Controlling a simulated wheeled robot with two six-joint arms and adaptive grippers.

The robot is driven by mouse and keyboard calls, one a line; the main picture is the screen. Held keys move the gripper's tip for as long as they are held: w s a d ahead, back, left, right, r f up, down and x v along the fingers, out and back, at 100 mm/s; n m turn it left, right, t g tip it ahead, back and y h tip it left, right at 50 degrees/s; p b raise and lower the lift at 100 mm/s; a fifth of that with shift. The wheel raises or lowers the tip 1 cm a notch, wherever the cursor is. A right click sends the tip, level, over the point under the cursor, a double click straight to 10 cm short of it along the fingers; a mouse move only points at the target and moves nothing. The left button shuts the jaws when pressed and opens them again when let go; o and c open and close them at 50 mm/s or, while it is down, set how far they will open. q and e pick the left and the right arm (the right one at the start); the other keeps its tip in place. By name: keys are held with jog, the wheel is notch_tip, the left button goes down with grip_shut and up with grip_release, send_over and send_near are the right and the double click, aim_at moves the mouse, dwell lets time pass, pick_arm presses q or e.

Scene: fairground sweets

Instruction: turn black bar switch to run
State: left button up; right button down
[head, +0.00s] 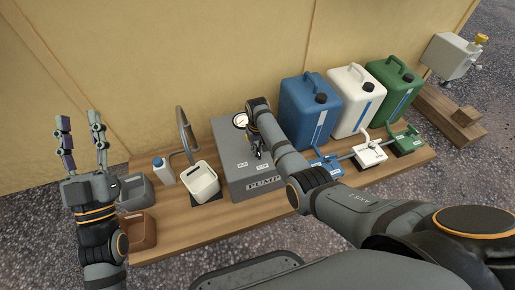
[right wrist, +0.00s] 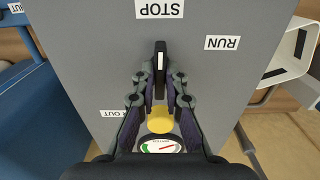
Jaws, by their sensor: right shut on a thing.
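The black bar switch (right wrist: 160,62) stands on the grey pump box (head: 233,167). In the right wrist view its white mark lies along the bar, which points toward the STOP label (right wrist: 159,9). The RUN label (right wrist: 222,43) is off to the right of it. My right gripper (right wrist: 160,88) is shut on the bar, one finger on each side. In the head view my right gripper (head: 256,148) is over the box top and its arm partly hides the switch. My left gripper (head: 80,138) is open and empty, raised at the left.
A round gauge (head: 240,120) sits on the box. Blue (head: 308,108), white (head: 354,100) and green (head: 393,85) canisters stand to the right, with small valves before them. A white container (head: 202,181), small bottle (head: 163,171) and grey bin (head: 135,190) are left on the wooden board (head: 190,232).

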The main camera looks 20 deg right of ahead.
jog(key=shift+r+m+p, duration=0.15)
jog(key=shift+m+p, duration=0.65)
pick_arm(q)
notch_tip(320, 180, down, 22)
jog(key=n+g+y+p, duration=0.1)
jog(key=g, duration=1)
pick_arm(e)
jog(key=shift+m, duration=0.7)
jog(key=shift+m+p, duration=0.6)
jog(key=shift+m, duration=0.4)
jog(key=m+p, duration=0.1)
jog(key=m, duration=0.2)
jog(key=shift+m, duration=0.4)
jog(key=m, duration=0.4)
jog(key=shift+p, duration=0.4)
pick_arm(q)
jog(key=s+d+f+g, duration=0.1)
jog(key=s+f+g, duration=0.8)
jog(key=s+f, duration=0.5)
jog(key=shift+s+f+g, duration=0.25)
jog(key=shift+f+g, duration=0.05)
jog(key=shift+f, duration=0.2)
pick_arm(e)
jog(key=shift+m, duration=0.3)
pick_arm(q)
jog(key=shift+d, duration=0.1)
jog(key=shift+w+r, duration=0.15)
jog(key=shift+w, duration=0.1)
